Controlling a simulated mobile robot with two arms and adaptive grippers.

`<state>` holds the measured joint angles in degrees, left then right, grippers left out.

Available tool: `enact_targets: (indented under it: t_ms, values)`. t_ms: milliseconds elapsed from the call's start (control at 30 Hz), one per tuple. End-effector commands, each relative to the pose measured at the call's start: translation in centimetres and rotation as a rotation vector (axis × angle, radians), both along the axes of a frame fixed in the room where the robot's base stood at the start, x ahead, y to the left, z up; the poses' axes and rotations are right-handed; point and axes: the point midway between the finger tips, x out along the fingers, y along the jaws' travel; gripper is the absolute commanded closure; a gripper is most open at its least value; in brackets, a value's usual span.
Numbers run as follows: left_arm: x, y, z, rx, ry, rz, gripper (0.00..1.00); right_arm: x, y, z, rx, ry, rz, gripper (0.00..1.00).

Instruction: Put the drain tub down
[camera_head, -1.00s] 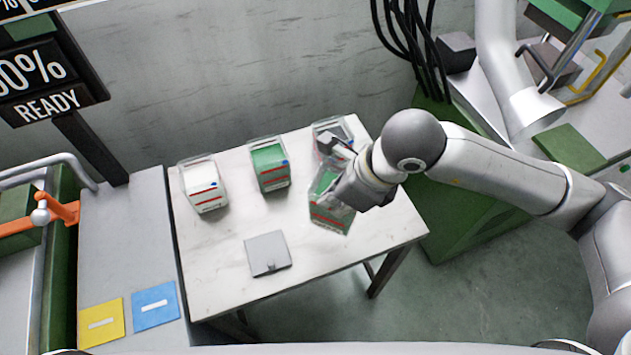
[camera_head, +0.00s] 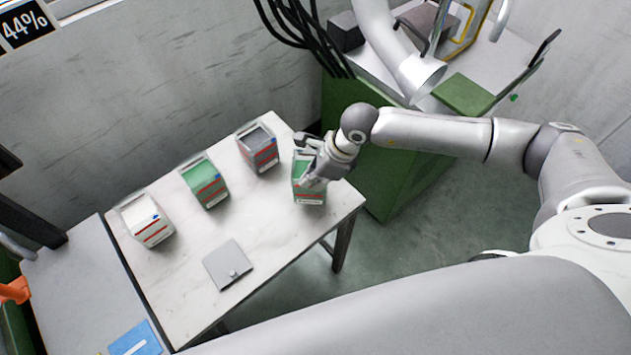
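A clear tub with green contents and a red-striped label (camera_head: 309,187), which I take to be the drain tub, is at the right end of the white table (camera_head: 285,240). My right gripper (camera_head: 306,160) is at the tub's upper part and seems closed on it, its fingers partly hidden by the hand. I cannot tell whether the tub's base touches the table or hangs slightly above. My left gripper is not in view.
Three similar tubs stand in a row to the left: white contents (camera_head: 146,219), green (camera_head: 205,182), dark grey (camera_head: 258,147). A grey square plate with a knob (camera_head: 228,264) lies near the front edge. A green cabinet (camera_head: 375,160) stands behind the table's right end.

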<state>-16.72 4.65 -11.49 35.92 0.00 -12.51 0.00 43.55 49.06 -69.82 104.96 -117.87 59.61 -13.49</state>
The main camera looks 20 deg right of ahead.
Motion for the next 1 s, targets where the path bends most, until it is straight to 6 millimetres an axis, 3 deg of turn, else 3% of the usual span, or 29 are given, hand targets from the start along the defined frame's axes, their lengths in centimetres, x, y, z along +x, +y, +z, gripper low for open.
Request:
enact_targets:
  t_ms: [400, 767, 1000]
  values:
    - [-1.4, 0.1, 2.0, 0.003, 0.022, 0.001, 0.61, 0.4, -0.5, -3.4, 0.000, -0.002, -0.001, 1.00]
    - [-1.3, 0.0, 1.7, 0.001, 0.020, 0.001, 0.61, 0.4, -0.5, -4.0, 0.002, -0.003, -0.001, 1.00]
    - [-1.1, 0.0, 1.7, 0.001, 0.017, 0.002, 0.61, 0.3, -0.6, -4.0, 0.000, 0.000, -0.001, 0.73]
